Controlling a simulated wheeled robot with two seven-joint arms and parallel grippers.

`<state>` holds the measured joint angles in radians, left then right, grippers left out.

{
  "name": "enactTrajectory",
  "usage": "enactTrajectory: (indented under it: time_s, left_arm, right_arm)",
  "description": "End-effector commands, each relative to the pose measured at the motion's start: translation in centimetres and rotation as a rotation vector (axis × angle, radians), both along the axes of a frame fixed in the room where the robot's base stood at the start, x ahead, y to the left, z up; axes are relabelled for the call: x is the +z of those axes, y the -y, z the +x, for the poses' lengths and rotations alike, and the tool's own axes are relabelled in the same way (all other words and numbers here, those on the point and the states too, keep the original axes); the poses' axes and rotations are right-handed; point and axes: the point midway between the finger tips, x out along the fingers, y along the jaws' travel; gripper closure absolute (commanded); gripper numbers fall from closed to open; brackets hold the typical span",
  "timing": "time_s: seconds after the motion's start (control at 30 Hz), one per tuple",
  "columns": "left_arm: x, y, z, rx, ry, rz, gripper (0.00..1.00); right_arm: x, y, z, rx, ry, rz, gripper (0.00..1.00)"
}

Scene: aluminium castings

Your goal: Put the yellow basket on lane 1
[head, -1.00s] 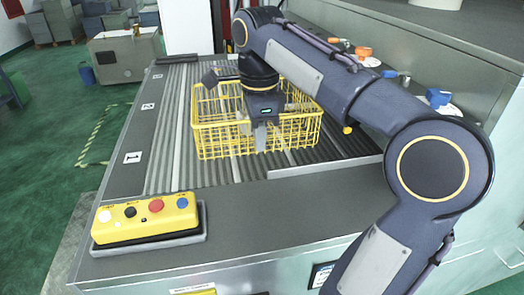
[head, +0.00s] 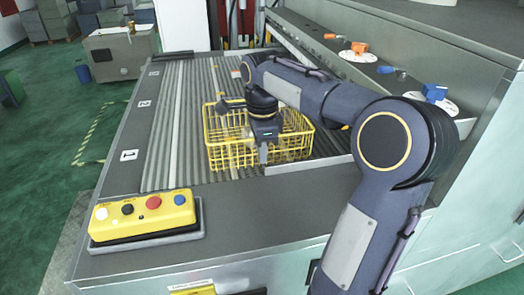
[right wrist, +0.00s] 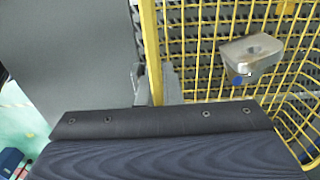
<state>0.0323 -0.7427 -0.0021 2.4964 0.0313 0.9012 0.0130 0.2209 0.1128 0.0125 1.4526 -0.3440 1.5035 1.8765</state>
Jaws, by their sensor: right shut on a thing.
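The yellow wire basket (head: 222,152) is over the near part of the grey ribbed bed (head: 180,130), level with the label marked 1 (head: 129,155). I cannot tell whether its underside touches the bed. My right gripper (head: 265,158) is shut on the basket's near wall. The right wrist view shows the finger (right wrist: 143,88) against a yellow upright of the basket (right wrist: 151,50). A silver casting (right wrist: 252,52) shows inside the basket there. My left gripper is not in view.
A yellow button box (head: 143,217) stands on the near left ledge. The label marked 2 (head: 144,103) is farther along the left border. An orange part (head: 359,47) and a blue part (head: 434,92) sit on the right shelf. The bed behind the basket is clear.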

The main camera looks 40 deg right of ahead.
Motion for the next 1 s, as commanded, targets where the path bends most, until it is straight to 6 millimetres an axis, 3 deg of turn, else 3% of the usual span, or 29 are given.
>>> enactTrajectory:
  time_s: [0.2, 0.23, 0.3, 0.67, 1.0]
  left_arm:
    - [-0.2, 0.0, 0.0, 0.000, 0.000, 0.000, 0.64]
    - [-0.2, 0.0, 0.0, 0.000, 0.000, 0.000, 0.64]
    - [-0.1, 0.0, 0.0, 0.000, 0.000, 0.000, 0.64]
    - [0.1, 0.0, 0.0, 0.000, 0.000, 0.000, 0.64]
    - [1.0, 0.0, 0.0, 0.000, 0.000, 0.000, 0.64]
  right_arm:
    - [-0.3, 0.0, 0.0, 0.000, 0.003, -0.001, 1.00]
    - [-0.3, 0.0, 0.0, 0.000, 0.000, 0.000, 0.92]
    - [-0.3, 0.0, 0.0, 0.000, 0.000, 0.000, 0.86]
    - [0.5, 0.0, 0.0, 0.000, 0.001, 0.000, 0.86]
    - [7.3, 0.0, 0.1, 0.001, 0.004, -0.001, 0.86]
